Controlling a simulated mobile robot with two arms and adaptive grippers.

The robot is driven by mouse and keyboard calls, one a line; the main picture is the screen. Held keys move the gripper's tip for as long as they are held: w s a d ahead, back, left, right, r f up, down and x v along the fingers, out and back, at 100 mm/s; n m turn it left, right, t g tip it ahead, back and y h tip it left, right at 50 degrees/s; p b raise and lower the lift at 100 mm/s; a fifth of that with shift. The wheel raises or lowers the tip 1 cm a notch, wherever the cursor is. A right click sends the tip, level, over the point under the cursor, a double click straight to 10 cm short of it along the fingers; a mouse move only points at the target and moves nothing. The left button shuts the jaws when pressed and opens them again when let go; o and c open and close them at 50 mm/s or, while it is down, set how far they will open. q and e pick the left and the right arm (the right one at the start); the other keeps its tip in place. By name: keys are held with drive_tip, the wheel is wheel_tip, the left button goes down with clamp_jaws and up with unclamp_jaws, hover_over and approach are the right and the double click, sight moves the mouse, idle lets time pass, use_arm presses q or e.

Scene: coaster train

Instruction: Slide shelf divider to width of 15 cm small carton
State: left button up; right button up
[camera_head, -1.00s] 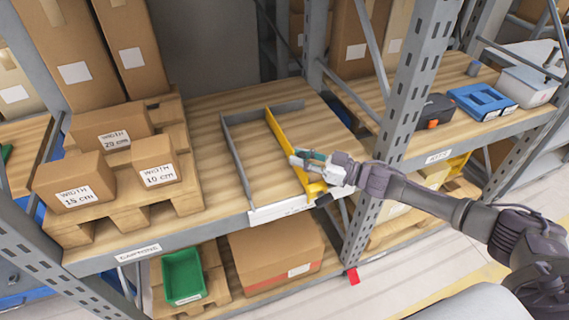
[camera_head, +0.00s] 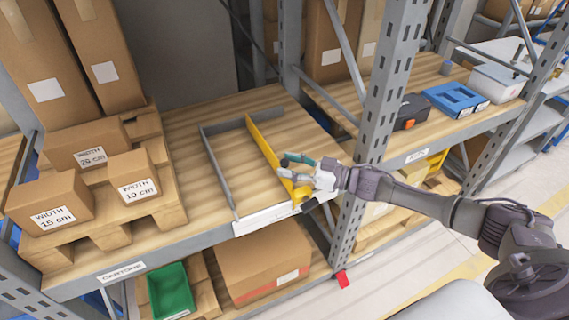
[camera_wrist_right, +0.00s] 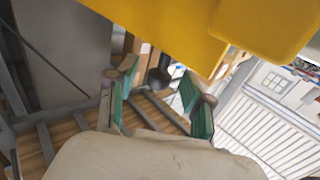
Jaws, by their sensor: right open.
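The yellow shelf divider (camera_head: 262,143) stands on the wooden shelf, to the right of a grey fixed side (camera_head: 216,168), with a bare gap between them. A white strip (camera_head: 262,219) runs along the front below them. The carton marked 15 cm (camera_head: 50,205) sits on a pallet at the left. My right gripper (camera_head: 296,174) is open at the front end of the divider; I cannot tell whether it touches. In the wrist view its teal fingers (camera_wrist_right: 157,100) are apart with nothing seen held, and the yellow divider (camera_wrist_right: 215,22) fills the top. My left gripper is out of view.
Cartons marked 10 cm (camera_head: 134,180) and 20 cm (camera_head: 88,152) share the pallet (camera_head: 170,214). A grey rack post (camera_head: 372,130) stands right of the divider, close to my right arm. A green bin (camera_head: 172,290) is below.

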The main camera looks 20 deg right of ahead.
drive_tip(key=v, duration=1)
drive_tip(key=shift+s, duration=0.2)
drive_tip(key=shift+d, duration=0.2)
